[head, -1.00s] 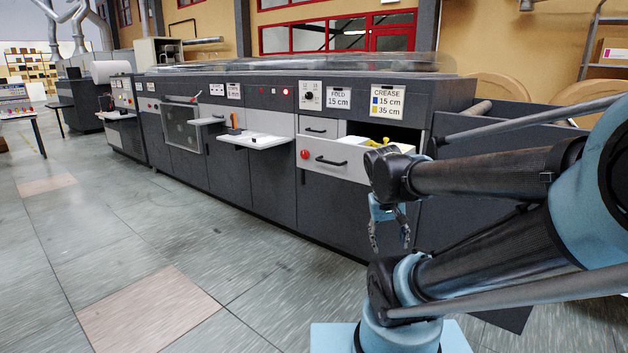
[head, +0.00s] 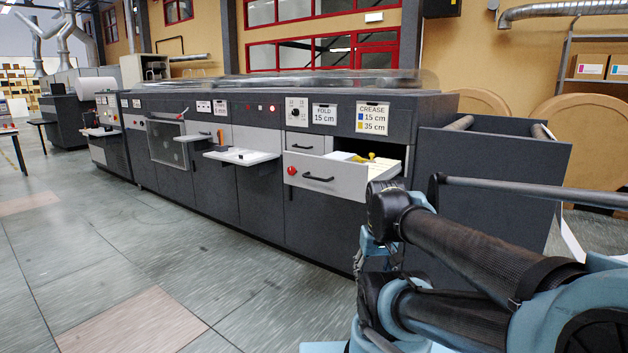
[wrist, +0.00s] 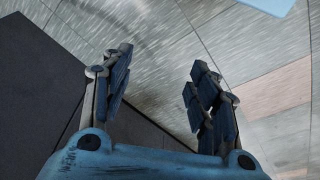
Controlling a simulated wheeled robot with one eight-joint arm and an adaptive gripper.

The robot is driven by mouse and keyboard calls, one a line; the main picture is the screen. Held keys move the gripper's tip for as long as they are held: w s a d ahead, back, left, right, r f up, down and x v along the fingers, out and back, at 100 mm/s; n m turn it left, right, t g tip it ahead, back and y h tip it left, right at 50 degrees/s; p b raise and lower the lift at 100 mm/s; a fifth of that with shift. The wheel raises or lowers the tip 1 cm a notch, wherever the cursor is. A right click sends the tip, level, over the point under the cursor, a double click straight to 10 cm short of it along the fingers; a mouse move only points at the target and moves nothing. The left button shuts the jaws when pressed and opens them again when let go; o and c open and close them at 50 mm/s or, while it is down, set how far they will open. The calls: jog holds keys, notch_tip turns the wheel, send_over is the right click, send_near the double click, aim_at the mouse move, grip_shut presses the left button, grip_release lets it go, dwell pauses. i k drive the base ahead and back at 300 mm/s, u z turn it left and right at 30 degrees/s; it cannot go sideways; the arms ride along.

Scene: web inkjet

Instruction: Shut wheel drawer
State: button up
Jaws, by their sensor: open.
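One drawer (head: 343,184) is pulled out under the CREASE sign. It has a light grey front with a black handle (head: 318,178), and a yellow object (head: 372,158) lies inside it.
A smaller closed drawer (head: 304,142) is at the upper left of the open one. A red button (head: 292,171) is left of the handle. A white shelf (head: 241,156) juts out further left. A dark open bin (head: 490,165) stands at right. The floor (head: 150,260) in front is clear.

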aim_at(336, 174)
jog(key=z, duration=0.05)
jog(key=k, duration=1.3)
jog(key=u, duration=0.5)
jog(key=i, duration=1.7)
